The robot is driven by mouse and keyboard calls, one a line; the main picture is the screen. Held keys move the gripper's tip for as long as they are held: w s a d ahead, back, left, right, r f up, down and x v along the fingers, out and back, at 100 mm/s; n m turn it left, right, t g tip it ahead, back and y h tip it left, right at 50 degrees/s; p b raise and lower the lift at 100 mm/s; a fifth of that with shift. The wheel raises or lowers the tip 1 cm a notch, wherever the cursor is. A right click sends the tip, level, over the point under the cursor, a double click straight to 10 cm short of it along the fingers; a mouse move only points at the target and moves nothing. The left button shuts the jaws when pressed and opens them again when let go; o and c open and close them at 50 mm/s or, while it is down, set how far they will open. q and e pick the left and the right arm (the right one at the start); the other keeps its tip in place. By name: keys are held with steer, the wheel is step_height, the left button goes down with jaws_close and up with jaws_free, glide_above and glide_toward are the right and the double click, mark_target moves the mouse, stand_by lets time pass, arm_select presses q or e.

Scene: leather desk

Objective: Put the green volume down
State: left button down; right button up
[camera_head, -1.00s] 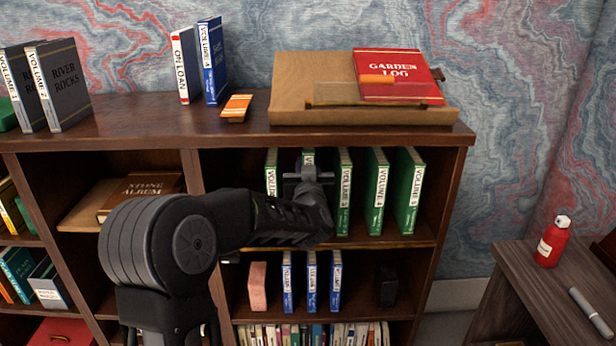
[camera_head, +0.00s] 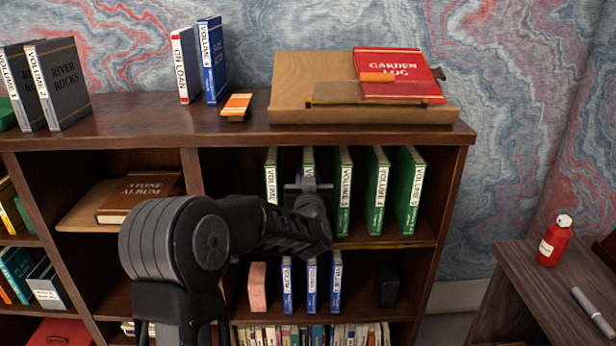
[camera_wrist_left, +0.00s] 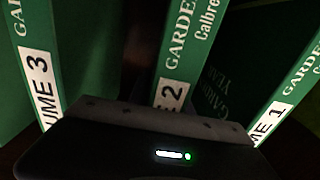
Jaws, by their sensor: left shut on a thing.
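Several green volumes stand in a row on the upper right shelf of the bookcase. My left gripper (camera_head: 308,187) is shut on the spine of the second one from the left, the green Volume 2 (camera_head: 309,158). In the left wrist view its spine (camera_wrist_left: 178,70) rises from my dark gripper body. The lower part of this book is hidden by my gripper, so I cannot tell whether it touches the shelf. Volume 1 (camera_head: 271,174) is on its left and Volume 3 (camera_head: 343,190) on its right, with gaps between. My right gripper is not in view.
Green Volume 4 (camera_head: 377,190) and another green volume (camera_head: 409,190) stand farther right. The shelf below holds several blue books (camera_head: 311,285), a pink block (camera_head: 257,287) and a dark block (camera_head: 387,285). The bookcase top carries a board (camera_head: 290,100) with the Garden Log (camera_head: 395,62).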

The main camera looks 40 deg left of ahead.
arm_select(q)
steer(key=c, duration=1.2)
jaws_free()
steer(key=shift+f, duration=0.1)
steer(key=shift+o, duration=0.2)
steer(key=v, duration=1.2)
steer(key=shift+p, duration=0.3)
